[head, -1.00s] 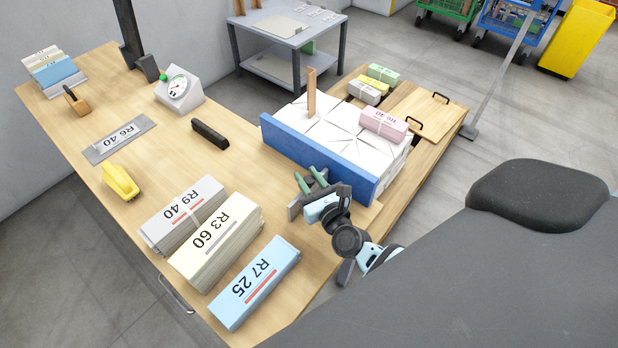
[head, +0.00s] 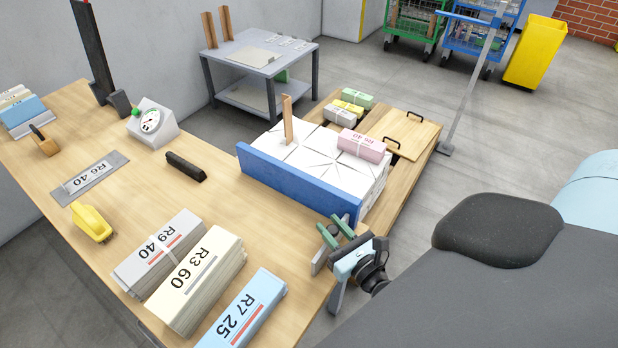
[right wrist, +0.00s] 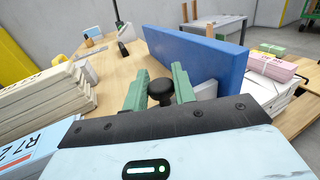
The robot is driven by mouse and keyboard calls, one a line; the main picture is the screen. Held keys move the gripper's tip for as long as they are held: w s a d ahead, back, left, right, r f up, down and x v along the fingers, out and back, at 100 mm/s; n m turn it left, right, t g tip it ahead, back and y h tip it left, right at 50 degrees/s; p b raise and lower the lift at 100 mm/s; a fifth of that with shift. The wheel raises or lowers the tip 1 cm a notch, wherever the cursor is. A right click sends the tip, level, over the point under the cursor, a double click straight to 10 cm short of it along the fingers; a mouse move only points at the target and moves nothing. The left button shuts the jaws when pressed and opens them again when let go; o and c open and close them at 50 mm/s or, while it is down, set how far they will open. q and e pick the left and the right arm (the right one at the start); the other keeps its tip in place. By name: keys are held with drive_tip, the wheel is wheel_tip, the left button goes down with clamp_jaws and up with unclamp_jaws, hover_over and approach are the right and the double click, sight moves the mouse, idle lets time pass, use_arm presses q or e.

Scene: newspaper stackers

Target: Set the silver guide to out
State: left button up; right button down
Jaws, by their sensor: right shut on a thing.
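My right gripper (head: 336,234) has its green fingers at the table's right edge, in front of the near end of the blue board. In the right wrist view, the right gripper (right wrist: 160,94) has its fingers closed on a round black knob (right wrist: 161,90). A pale grey metal piece (right wrist: 207,90) shows just behind the right finger and looks like the silver guide. Most of it is hidden, and I cannot tell how it joins the knob. A grey plate (head: 320,260) shows beside the fingers in the head view. My left gripper is not in view.
The blue board (head: 300,185) stands along a white bundle stack (head: 300,150) with a pink bundle (head: 362,146) on it. Paper stacks R3 60 (head: 195,280) and R7 25 (head: 243,312) lie left of my gripper. The table is clear between the stacks and the board.

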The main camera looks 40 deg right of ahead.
drive_tip(key=shift+s+d+f+b, duration=0.1)
drive_tip(key=shift+s+d+b, duration=0.1)
drive_tip(key=shift+s, duration=0.45)
drive_tip(key=shift+s+d+f+b, duration=0.1)
drive_tip(key=shift+s+d, duration=0.1)
drive_tip(key=shift+s, duration=0.4)
drive_tip(key=shift+s+r, duration=0.1)
drive_tip(key=shift+s, duration=0.05)
drive_tip(key=shift+d, duration=0.1)
drive_tip(key=c, duration=1.6)
unclamp_jaws()
drive_tip(key=o, duration=0.4)
drive_tip(key=shift+s, duration=0.15)
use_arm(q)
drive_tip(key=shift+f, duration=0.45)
use_arm(e)
drive_tip(key=shift+o, duration=0.2)
